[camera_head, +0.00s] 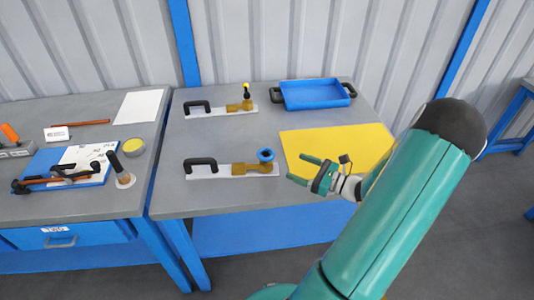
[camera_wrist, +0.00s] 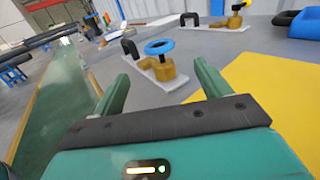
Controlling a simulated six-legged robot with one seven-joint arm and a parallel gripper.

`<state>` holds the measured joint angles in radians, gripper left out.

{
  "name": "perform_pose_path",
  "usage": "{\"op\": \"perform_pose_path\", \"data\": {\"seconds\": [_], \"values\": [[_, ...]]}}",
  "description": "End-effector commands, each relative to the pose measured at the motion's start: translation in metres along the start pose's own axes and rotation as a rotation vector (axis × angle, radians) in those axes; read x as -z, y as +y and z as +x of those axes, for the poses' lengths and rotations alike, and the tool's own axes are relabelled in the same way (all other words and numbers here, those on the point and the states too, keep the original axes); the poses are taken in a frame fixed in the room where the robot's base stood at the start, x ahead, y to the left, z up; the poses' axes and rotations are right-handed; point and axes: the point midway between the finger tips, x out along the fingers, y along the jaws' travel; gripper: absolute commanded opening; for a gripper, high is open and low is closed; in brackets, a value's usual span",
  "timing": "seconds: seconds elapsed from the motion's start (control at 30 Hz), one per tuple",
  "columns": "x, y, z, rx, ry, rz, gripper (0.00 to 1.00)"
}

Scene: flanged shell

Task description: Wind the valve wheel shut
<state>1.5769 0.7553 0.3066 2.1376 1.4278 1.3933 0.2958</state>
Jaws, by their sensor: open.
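The valve wheel (camera_head: 265,155) is a small blue ring on top of a brass valve body (camera_head: 262,168). The valve sits on a white plate with a black handle (camera_head: 201,163) at its left, near the middle of the table. In the wrist view the blue wheel (camera_wrist: 160,47) lies ahead, between my fingers and beyond their tips. My gripper (camera_head: 306,170) has green fingers, is open and empty, and is just right of the wheel, over the edge of the yellow mat. The fingers (camera_wrist: 158,68) point toward the valve and appear apart from it.
A second brass valve (camera_head: 240,105) with a yellow-tipped lever stands behind on its own plate. A blue tray (camera_head: 314,106) is at the back right. The yellow mat (camera_head: 350,143) is bare. A left table (camera_head: 60,208) holds a blue board and tools.

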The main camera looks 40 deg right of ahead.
Motion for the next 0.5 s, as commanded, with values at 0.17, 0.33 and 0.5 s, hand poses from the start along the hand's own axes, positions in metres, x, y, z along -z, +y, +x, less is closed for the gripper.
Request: {"op": "perform_pose_path", "data": {"seconds": [0.17,0.33,0.5], "values": [[0.0,0.002,0.033,-0.005,-0.002,-0.001,0.76],[-0.001,0.002,0.068,-0.006,-0.003,-0.001,0.76],[-0.001,0.001,0.1,-0.005,-0.003,-0.001,0.76]]}}
